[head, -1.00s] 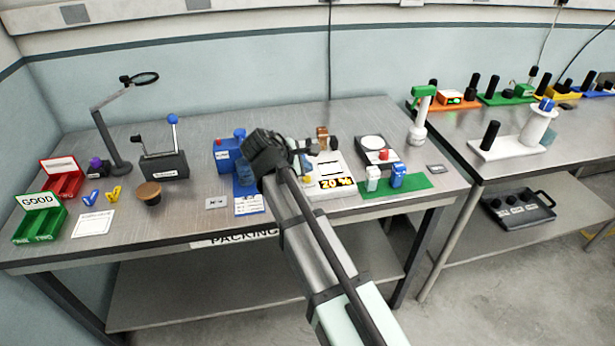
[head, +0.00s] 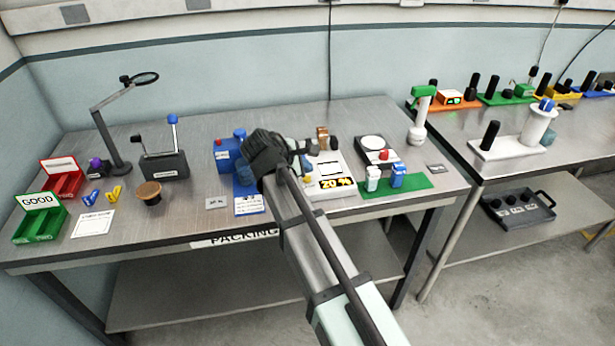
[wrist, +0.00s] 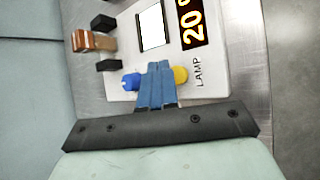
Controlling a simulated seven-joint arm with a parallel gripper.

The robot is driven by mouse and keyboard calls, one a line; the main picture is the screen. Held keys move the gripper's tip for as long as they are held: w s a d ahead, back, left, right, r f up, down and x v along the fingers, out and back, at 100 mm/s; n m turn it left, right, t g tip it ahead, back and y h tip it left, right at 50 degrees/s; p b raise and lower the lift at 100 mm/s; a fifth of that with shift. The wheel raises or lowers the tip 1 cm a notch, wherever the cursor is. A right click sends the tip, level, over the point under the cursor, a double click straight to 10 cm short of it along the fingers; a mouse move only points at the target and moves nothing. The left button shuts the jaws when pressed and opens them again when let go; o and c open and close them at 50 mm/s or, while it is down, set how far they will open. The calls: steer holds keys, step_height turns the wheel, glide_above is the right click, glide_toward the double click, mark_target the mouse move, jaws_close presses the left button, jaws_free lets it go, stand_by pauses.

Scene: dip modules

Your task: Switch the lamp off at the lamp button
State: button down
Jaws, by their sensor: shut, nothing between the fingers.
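The white lamp unit (head: 345,187) stands on the table; its display reads "20 %". In the wrist view the unit (wrist: 215,60) has a yellow button (wrist: 181,75) beside the word LAMP, and a blue button (wrist: 130,82) on the other side of my fingers. A bright white window (wrist: 151,26) sits above them. My gripper (wrist: 160,68) is shut and empty, its blue fingers over the panel between the two buttons, close beside the yellow one. I cannot tell whether the fingertips touch the panel. In the head view my gripper (head: 306,164) partly hides the unit's left side.
A brown-and-black part (wrist: 92,41) lies beside the unit.

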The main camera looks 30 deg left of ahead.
mark_target(306, 179)
steer(key=shift+f, duration=0.15)
steer(key=shift+f, duration=0.3)
steer(key=shift+f, duration=0.4)
stand_by(0.7)
steer(key=shift+r, duration=0.9)
steer(key=shift+r, duration=0.15)
step_height(306, 179, up, 6)
steer(key=shift+f, duration=0.15)
stand_by(0.5)
steer(key=shift+w, duration=0.1)
